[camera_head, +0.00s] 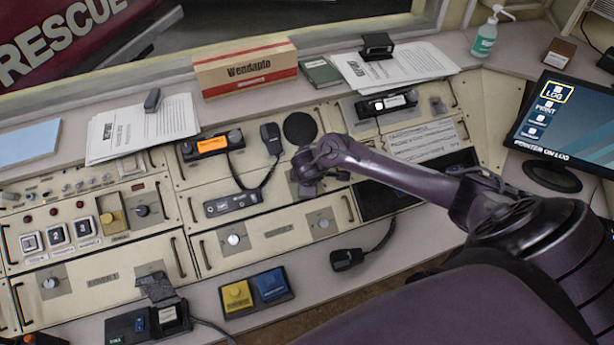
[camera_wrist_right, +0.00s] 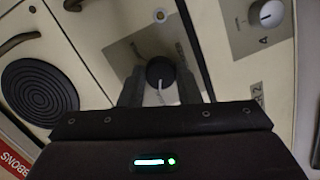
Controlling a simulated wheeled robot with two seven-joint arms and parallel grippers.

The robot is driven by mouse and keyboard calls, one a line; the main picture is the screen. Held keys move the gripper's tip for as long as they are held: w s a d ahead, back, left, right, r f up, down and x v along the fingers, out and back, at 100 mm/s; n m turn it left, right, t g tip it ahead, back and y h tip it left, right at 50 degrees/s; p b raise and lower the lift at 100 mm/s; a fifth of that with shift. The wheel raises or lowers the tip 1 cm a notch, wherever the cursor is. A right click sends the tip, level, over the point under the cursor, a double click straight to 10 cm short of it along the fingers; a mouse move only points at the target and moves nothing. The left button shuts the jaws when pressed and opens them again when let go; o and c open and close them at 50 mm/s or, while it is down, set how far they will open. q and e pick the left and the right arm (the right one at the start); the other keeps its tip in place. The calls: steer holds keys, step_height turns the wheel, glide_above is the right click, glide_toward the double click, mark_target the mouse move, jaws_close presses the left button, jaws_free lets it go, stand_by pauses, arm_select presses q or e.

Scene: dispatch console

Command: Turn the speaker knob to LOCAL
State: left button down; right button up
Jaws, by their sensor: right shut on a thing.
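The speaker knob (camera_wrist_right: 159,71) is a round black knob with a white pointer line on a grey plate, seen in the right wrist view. Its pointer line runs toward the bottom of that view. Small lettering beside it is too blurred to read. My right gripper (camera_wrist_right: 160,82) has one finger on each side of the knob and is shut on it. In the head view my right gripper (camera_head: 307,180) is over the panel just below the round black speaker grille (camera_head: 300,129) and hides the knob. My left gripper is not in view.
A silver knob (camera_wrist_right: 266,14) sits on another plate nearby. A radio with an orange display (camera_head: 212,145) and a corded handset (camera_head: 270,140) are left of my right gripper. A monitor (camera_head: 565,125) stands at the right.

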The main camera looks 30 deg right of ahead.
stand_by(0.5)
steer(key=o, duration=1)
steer(key=shift+r, duration=0.1)
steer(key=p+v, duration=0.2)
steer(key=v, duration=0.5)
steer(key=shift+s+a+r, duration=0.2)
steer(key=shift+r, duration=0.05)
steer(key=shift+f, duration=0.1)
